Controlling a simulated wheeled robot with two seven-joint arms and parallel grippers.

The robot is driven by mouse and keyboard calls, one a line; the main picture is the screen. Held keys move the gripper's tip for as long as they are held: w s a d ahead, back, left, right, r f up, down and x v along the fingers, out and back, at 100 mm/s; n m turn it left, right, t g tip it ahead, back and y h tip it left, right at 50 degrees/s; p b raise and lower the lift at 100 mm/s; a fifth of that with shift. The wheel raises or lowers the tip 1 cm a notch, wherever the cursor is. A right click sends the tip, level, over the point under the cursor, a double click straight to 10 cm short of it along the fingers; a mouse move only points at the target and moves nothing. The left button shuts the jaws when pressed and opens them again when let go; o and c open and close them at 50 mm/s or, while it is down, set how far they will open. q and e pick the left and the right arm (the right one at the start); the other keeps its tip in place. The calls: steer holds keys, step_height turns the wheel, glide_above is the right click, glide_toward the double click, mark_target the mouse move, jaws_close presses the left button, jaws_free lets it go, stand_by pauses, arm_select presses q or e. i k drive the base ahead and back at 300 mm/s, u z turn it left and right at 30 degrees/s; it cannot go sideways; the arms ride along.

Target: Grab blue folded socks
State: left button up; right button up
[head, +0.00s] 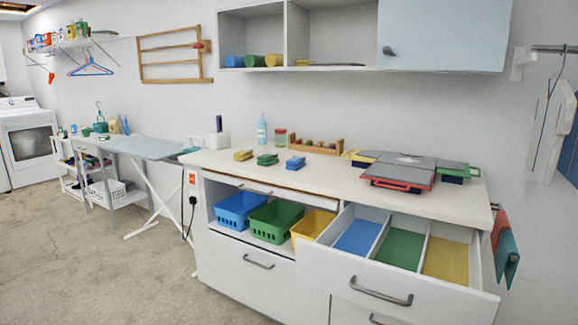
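The blue folded socks (295,163) lie on the white counter top (330,180) in the head view. They are the rightmost of three small folded bundles in a row, with a green bundle (267,159) and a yellow bundle (243,155) to their left. The blue bundle stands apart from the green one with a small gap. Nothing covers it. Neither of my grippers shows in the head view, so I cannot see their state.
An open drawer (408,291) with blue, green and yellow compartments juts out below the counter. Blue (237,211), green (273,222) and yellow (311,226) baskets sit on the shelf. Grey cases (405,168) lie at the counter's right. A wooden rack (318,146) stands behind the socks.

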mark_target(294, 164)
steer(key=u, duration=0.8)
steer(key=i, duration=1.35)
steer(key=u, duration=0.35)
steer(key=i, duration=1.35)
steer(key=z, duration=0.7)
